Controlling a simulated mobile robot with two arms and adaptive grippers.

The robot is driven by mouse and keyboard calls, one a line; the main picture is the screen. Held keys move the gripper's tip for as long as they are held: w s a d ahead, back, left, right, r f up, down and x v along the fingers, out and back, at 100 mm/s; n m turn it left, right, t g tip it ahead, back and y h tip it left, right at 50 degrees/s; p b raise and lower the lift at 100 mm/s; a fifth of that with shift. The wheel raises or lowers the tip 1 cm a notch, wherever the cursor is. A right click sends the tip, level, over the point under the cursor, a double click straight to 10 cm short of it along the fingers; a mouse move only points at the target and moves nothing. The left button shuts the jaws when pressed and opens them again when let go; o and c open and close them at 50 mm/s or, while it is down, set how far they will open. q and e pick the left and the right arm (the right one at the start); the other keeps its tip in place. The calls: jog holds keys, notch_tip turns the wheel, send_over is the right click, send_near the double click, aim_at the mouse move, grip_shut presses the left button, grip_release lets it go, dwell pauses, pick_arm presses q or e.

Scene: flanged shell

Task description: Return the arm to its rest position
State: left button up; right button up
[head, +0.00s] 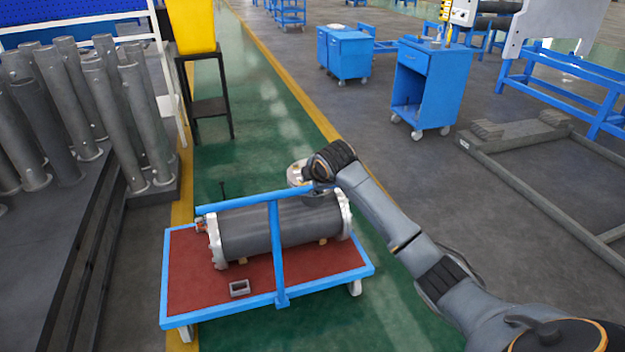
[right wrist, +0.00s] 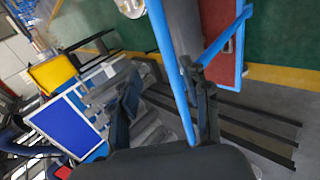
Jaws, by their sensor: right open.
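The flanged shell (head: 265,228) is a dark grey cylinder with pale flanges. It lies on its side on the red bed of a blue-framed cart (head: 190,278). A pale round flange (head: 298,174) shows above its far side, partly covered by my right wrist. My right arm comes in from the lower right, its wrist above the shell's right end. In the right wrist view my right gripper (right wrist: 166,88) is open, with a blue cart rail (right wrist: 170,60) seen between its fingers. I cannot tell whether they touch it. The shell (right wrist: 184,28) shows at the top there. My left gripper is not in view.
A small grey block (head: 239,288) lies on the cart bed. Grey pipes (head: 68,95) stand in several rows at left, near a yellow bin (head: 192,25) on a dark stand. A blue wheeled cabinet (head: 428,83) and a low metal frame (head: 520,135) are at right.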

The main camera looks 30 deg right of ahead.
dwell(0.5)
jog(key=s+a+f+m+g, duration=0.15)
jog(key=s+f, duration=0.25)
jog(key=f, duration=0.8)
jog(key=s+a+f+m+g, duration=0.1)
jog(key=s+f+m, duration=0.25)
jog(key=f, duration=0.95)
jog(key=s+a+f+m+g, duration=0.1)
jog(key=s+a+f+m, duration=0.1)
jog(key=s+f, duration=1.15)
jog(key=s+a+f+m+g, duration=0.1)
jog(key=s+f, duration=0.5)
jog(key=s, duration=0.7)
jog(key=s+a+f+m+g+y, duration=0.1)
jog(key=s+a+f+m, duration=0.2)
jog(key=s, duration=1)
jog(key=s+a+f+m+g+y, duration=0.1)
jog(key=s+a+f+g, duration=0.1)
jog(key=s+a+f, duration=0.5)
jog(key=s+f, duration=0.2)
jog(key=s, duration=0.4)
jog(key=shift+s+f+m, duration=0.25)
jog(key=shift+f+m, duration=0.15)
